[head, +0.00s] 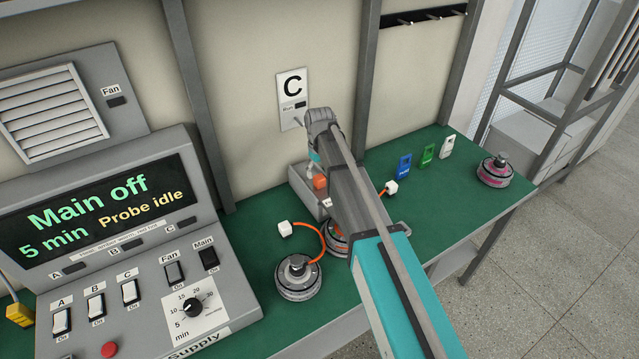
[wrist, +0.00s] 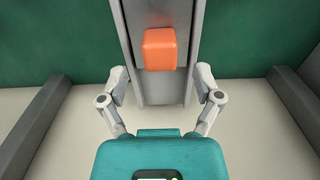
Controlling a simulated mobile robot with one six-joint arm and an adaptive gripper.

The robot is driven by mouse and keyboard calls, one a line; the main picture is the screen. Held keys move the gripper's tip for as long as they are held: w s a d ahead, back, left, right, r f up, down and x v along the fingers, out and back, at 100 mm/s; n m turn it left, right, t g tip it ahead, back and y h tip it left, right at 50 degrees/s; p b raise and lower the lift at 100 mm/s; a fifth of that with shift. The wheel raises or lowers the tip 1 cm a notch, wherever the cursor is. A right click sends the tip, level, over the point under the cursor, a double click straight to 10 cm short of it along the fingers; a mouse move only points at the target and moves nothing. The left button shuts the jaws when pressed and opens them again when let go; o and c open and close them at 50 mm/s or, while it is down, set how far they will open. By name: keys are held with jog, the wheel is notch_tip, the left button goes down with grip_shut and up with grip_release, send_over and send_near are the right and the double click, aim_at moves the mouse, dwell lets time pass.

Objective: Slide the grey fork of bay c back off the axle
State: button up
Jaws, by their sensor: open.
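Bay C is marked by a wall sign (head: 291,88). Under it stands a grey fixture (head: 305,192) with an orange block (head: 320,183) on it. In the wrist view the orange block (wrist: 160,48) sits on a grey channel-shaped part (wrist: 162,88). I cannot tell the grey fork from the rest of the fixture, and the axle is not clearly visible. My gripper (wrist: 161,75) is open and empty, its fingers spread on either side of the grey part, apart from the orange block. In the head view my arm hides much of the bay.
A hub motor (head: 298,278) with an orange cable and white plug (head: 285,228) stands on the green bench (head: 450,205). Another motor (head: 336,243) is partly behind my arm. A pink-banded motor (head: 495,171) stands far right. The supply console (head: 125,275) fills the left.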

aim_at(320, 177)
jog(key=shift+f+b, duration=1.4)
jog(key=shift+f, duration=0.3)
